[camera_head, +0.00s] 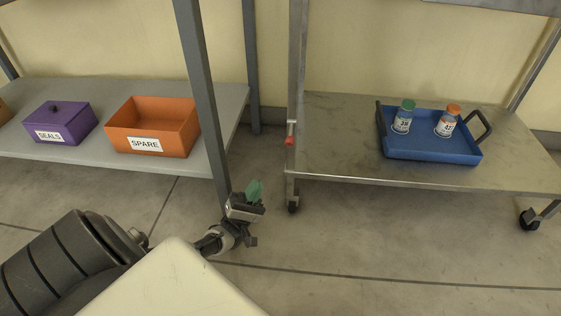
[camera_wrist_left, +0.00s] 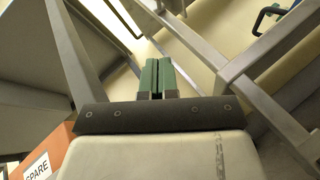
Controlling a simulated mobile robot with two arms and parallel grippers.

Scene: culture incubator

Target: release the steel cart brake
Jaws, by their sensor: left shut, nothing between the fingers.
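The steel cart (camera_head: 345,178) stands at the right in the head view, with casters under its lower shelf. A small red-tipped lever (camera_head: 289,137), which looks like the brake, sits on its near left post. My left gripper (camera_head: 255,189) is shut and empty, with green fingers, low and left of that lever and apart from the cart. In the left wrist view its fingers (camera_wrist_left: 157,76) are together, and steel bars of the cart (camera_wrist_left: 245,62) run past on the right. I cannot make out the lever there. My right gripper is not in view.
A blue tray (camera_head: 430,151) with two small bottles sits on the cart's lower shelf. At the left, a grey rack (camera_head: 85,158) holds an orange SPARE bin (camera_head: 158,112) and a purple SEALS box (camera_head: 78,120). The rack's grey post (camera_head: 200,85) stands close to my left gripper.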

